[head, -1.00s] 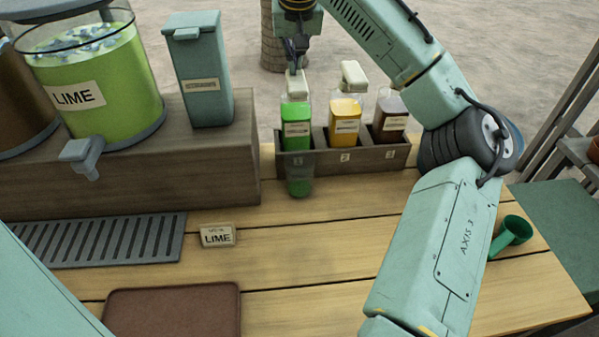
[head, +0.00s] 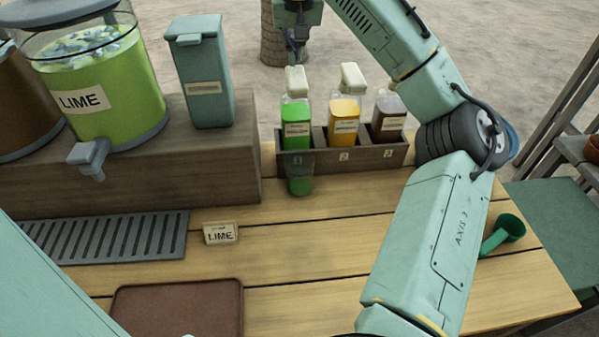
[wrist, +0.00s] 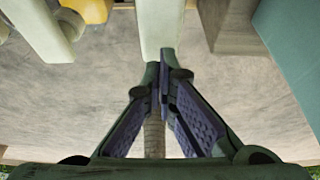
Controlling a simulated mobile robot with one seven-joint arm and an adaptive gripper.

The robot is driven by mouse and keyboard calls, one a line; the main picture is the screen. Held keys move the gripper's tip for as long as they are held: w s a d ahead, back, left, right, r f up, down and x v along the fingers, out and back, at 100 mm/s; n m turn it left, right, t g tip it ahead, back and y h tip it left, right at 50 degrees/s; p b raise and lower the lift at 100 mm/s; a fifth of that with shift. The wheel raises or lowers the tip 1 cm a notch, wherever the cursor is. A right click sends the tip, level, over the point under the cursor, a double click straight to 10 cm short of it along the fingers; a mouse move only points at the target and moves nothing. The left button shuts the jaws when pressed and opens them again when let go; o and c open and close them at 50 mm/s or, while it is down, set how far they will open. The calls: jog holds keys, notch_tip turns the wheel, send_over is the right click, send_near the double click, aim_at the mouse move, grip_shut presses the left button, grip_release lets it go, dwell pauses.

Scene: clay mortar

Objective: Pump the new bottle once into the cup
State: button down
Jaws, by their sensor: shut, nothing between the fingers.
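Three pump bottles stand in a wooden rack: a green one (head: 297,130) in slot 1, a yellow one (head: 344,120) in slot 2 and a dark brown one (head: 389,118) in slot 3. The pictures do not show which is the new one. A small clear cup (head: 299,180) with green at its bottom stands in front of slot 1. My gripper (head: 297,60) is shut and empty, just above and behind the green bottle's pale pump head (head: 295,80). In the wrist view, the closed fingertips (wrist: 162,72) are close to that pump head (wrist: 160,25); contact is unclear.
The rack (head: 370,156) stands at the table's back edge. Left are a lime dispenser (head: 110,85), a teal canister (head: 203,90) and a drip grate (head: 115,238). A LIME card (head: 220,233), a brown tray (head: 180,305) and a green scoop (head: 505,230) lie on the table.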

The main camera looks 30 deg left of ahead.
jog(key=shift+r, duration=0.1)
notch_tip(320, 180, up, 6)
jog(key=shift+f, duration=0.1)
dwell(0.4)
dwell(0.4)
